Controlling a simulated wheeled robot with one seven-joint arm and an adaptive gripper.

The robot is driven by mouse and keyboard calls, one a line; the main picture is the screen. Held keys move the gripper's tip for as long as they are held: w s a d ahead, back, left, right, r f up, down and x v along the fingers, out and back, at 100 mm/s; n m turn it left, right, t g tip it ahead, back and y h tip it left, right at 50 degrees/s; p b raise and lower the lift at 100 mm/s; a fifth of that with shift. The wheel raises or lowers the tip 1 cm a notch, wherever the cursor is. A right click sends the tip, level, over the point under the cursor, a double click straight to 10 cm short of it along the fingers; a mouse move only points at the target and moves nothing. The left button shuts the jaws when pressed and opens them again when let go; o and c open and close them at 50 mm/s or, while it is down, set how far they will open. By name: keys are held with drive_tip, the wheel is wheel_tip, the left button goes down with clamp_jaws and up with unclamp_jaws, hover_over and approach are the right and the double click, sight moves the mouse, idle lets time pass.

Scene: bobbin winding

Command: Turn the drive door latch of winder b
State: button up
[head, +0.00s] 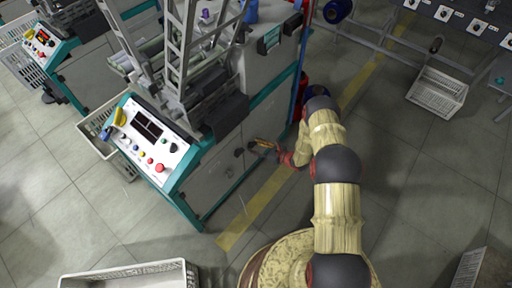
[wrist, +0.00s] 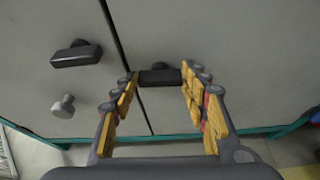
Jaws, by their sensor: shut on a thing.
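The winder (head: 225,165) stands left of my arm, with grey lower doors in a teal frame. In the wrist view a dark bar latch (wrist: 160,77) sits on the right-hand door panel (wrist: 225,45) and lies roughly level. My gripper (head: 257,146) is at this door, its two yellow-padded fingers on either side of the latch, shut on it. The fingertips cover the latch's ends. In the head view the latch is mostly hidden by my gripper.
The control panel (head: 150,140) juts out above the doors. A white crate (head: 130,276) stands at the front left, another crate (head: 437,92) at the right.

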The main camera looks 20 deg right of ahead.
drive_tip(key=m, duration=0.1)
drive_tip(key=m+g+y, duration=0.1)
drive_tip(key=shift+w+d+f+m, duration=0.1)
drive_tip(key=shift+w+d+m, duration=0.05)
drive_tip(key=shift+d+m, duration=0.15)
drive_tip(key=m+y, duration=0.2)
drive_tip(key=m, duration=0.1)
drive_tip(key=shift+w+d+f+g+y, duration=0.15)
drive_tip(key=shift+g+y, duration=0.15)
drive_tip(key=shift+g, duration=0.1)
drive_tip(key=m+y, duration=0.1)
drive_tip(key=m, duration=0.2)
drive_tip(key=shift+w+d+f+m+y, duration=0.1)
drive_tip(key=shift+d+f+m+y, duration=0.05)
drive_tip(key=shift+f+m+y, duration=0.2)
drive_tip(key=shift+f+m+t+y, duration=0.15)
drive_tip(key=shift+m+y, duration=0.25)
drive_tip(key=shift+m, duration=0.55)
drive_tip(key=shift+f+m+t+y, duration=0.15)
drive_tip(key=shift+m+y, duration=0.2)
drive_tip(key=shift+m, duration=0.55)
drive_tip(key=shift+w+r, duration=0.1)
drive_tip(key=shift+r, duration=0.05)
drive_tip(key=o, duration=1.2)
drive_tip(key=shift+c, duration=0.2)
drive_tip(key=v, duration=1.2)
